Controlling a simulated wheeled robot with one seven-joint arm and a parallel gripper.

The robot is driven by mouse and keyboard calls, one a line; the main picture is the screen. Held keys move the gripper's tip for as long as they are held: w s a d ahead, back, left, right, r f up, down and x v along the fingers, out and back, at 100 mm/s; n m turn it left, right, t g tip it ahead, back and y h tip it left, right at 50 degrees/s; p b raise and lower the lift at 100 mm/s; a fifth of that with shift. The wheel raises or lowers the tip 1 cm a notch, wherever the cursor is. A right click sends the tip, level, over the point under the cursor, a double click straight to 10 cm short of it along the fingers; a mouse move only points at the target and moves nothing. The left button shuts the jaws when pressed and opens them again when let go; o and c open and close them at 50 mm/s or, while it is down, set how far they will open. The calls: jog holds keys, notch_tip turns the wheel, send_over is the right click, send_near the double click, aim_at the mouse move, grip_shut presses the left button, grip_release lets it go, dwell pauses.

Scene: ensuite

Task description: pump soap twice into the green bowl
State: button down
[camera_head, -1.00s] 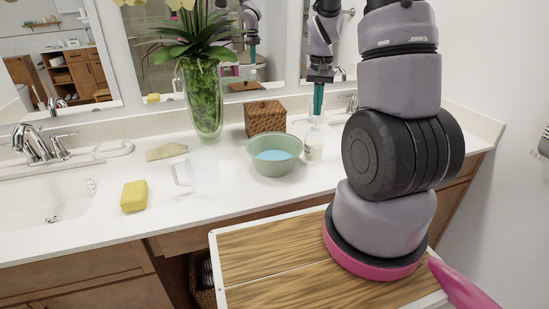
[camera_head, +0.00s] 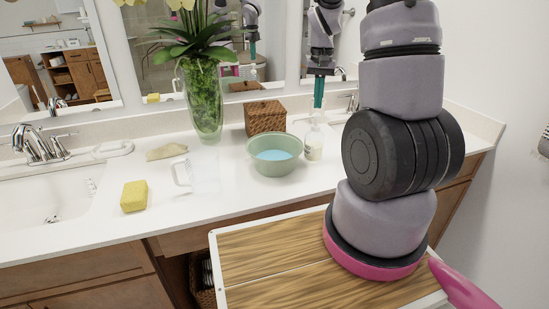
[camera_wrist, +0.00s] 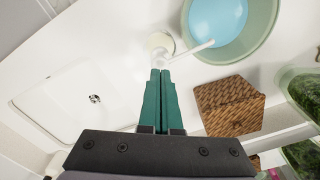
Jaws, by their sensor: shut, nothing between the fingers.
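The green bowl (camera_head: 274,168) stands on the counter with light blue contents; it also shows in the wrist view (camera_wrist: 262,38). The soap dispenser (camera_head: 313,147), pale with a white pump, stands upright just right of the bowl. In the wrist view, its pump head (camera_wrist: 160,43) lies just beyond the fingertips, and its spout (camera_wrist: 192,51) reaches over the bowl's rim. My gripper (camera_head: 318,106) has teal fingers pointing down above the pump, shut and empty. The fingers also show in the wrist view (camera_wrist: 160,71). Whether the tips touch the pump is unclear.
A wicker box (camera_head: 265,119) stands behind the bowl, beside a tall glass vase (camera_head: 202,105) of flowers. A clear mug (camera_head: 203,175), a yellow sponge (camera_head: 134,196) and a folded cloth (camera_head: 167,151) lie to the left. A sink (camera_head: 50,190) is far left. Mirrors stand behind.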

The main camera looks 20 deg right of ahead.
jog(key=shift+r, duration=2.75)
jog(key=s+a+r+t+y, duration=0.1)
jog(key=s+a+r+t, duration=0.2)
jog(key=s+a+r, duration=0.3)
jog(key=s+a+r+n+t+y, duration=0.1)
jog(key=s+a+r+t, duration=0.3)
jog(key=s+a+r, duration=0.3)
jog(key=s+r, duration=0.4)
jog(key=s, duration=0.2)
jog(key=shift+s+a, duration=0.2)
jog(key=shift+s, duration=0.1)
